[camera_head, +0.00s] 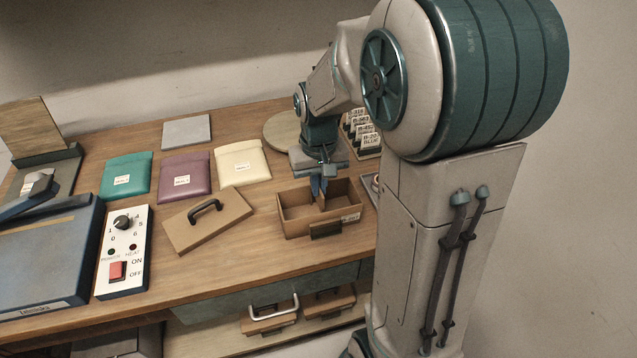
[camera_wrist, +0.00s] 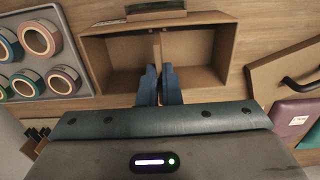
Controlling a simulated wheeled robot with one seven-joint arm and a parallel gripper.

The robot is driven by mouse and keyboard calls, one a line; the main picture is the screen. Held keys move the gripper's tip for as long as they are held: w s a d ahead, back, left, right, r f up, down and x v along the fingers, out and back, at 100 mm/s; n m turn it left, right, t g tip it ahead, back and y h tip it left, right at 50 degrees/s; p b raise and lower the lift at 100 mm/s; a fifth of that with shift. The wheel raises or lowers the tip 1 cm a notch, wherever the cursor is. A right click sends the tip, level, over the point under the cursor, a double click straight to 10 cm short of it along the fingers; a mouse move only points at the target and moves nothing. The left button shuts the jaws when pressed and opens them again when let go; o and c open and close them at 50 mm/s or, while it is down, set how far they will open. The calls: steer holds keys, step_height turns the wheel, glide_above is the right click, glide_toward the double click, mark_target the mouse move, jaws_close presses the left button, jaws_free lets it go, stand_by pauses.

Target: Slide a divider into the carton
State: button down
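The carton (camera_head: 292,228) is an open brown box with a dark handle on its near side, standing on the bench at right of centre. It also fills the upper middle of the wrist view (camera_wrist: 228,50). A thin brown divider (camera_head: 321,201) stands upright inside it, parting it into two halves; in the wrist view only its thin edge (camera_wrist: 159,48) shows. My gripper (camera_head: 319,186) points down into the carton. Its blue fingers (camera_wrist: 160,75) are close together, one on each side of the divider, and appear shut on it. The divider's lower edge is hidden.
The carton's lid (camera_head: 185,232) with a black handle lies left of it. Teal (camera_head: 127,180), purple (camera_head: 184,180) and cream (camera_head: 242,168) pouches lie behind. A control box (camera_head: 122,275) and blue machine (camera_head: 45,260) stand left. A tray of tape rolls (camera_wrist: 62,80) is beside the carton.

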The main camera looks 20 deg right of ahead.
steer(key=c, duration=1.5)
jaws_free()
steer(key=shift+c, duration=0.2)
step_height(320, 180, up, 14)
steer(key=shift+f, duration=0.1)
steer(key=s+f+t, duration=0.1)
steer(key=s+f, duration=0.2)
steer(key=s, duration=0.4)
steer(key=s+f+t, duration=0.2)
steer(key=s+f, duration=0.1)
steer(key=s, duration=0.4)
